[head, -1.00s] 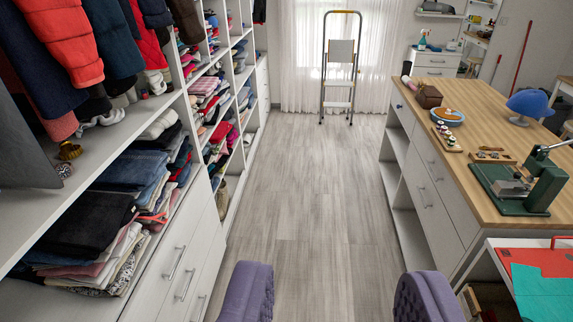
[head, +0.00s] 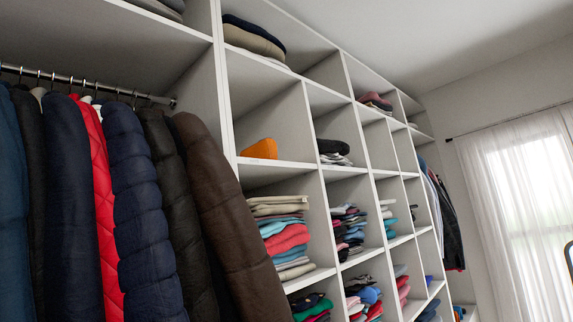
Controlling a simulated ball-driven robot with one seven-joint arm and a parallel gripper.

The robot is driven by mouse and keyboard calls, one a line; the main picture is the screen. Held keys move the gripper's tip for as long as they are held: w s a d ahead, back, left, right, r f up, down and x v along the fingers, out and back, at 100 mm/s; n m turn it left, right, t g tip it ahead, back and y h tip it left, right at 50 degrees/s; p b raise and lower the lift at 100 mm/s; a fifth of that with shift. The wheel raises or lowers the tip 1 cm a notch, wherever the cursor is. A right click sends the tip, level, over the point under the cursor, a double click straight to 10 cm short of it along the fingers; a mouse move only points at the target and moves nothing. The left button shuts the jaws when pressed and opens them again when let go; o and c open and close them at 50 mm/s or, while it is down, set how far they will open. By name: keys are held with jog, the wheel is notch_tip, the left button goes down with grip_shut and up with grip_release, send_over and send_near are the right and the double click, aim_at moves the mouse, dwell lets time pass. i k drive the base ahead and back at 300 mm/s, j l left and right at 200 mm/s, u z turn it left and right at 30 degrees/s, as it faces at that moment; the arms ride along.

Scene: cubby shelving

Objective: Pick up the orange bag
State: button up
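A small orange thing (head: 261,149), which looks like the orange bag, sits in a cubby of the white shelving. It lies near the front edge of its shelf, at the left side of an otherwise empty compartment. Its lower part rests on the shelf board. My gripper is not in this view.
White cubby shelving (head: 230,110) runs from the left to the back right. Hanging coats (head: 140,200) fill the left bay. Folded clothes (head: 283,235) fill the cubby below the orange thing. A curtained window (head: 520,180) is at the right.

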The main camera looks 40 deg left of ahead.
aim_at(266, 148)
jog(key=i+l+u, duration=0.15)
jog(key=i+u, duration=0.35)
jog(key=i+l+u, duration=1)
jog(key=i, duration=0.1)
